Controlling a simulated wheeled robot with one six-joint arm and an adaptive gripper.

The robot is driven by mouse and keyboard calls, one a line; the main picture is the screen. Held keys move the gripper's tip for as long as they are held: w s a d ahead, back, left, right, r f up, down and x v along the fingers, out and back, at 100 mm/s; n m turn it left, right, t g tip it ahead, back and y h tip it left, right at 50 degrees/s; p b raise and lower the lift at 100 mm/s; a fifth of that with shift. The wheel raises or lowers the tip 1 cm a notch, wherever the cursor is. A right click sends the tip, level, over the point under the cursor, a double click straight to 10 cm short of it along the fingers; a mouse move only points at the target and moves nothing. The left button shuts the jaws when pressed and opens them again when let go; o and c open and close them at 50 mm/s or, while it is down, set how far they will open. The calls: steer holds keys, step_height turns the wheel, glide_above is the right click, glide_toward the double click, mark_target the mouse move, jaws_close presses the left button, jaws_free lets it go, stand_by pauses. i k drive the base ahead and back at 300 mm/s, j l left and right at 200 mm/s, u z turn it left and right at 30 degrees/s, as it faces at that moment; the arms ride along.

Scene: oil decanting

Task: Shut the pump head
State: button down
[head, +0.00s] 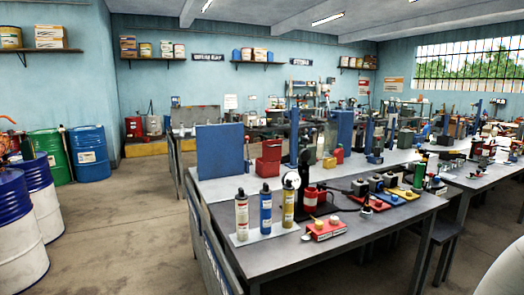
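I cannot pick out the pump head for certain. At the left edge, blue and white drums (52,205) stand on the floor. A small red and dark fitting (10,143) shows just above and behind them, partly cut off by the frame; I cannot tell whether it is a pump or whether anything on it is open. My gripper is not in view.
A green drum (49,158) and a blue drum (89,154) stand by the left wall. A dark workbench (300,262) fills the centre, with several bottles (265,212), a red block (324,231) and a blue panel (220,151). The floor (130,225) between drums and bench is clear.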

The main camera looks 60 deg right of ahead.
mark_target(306, 154)
steer(key=z, duration=1.6)
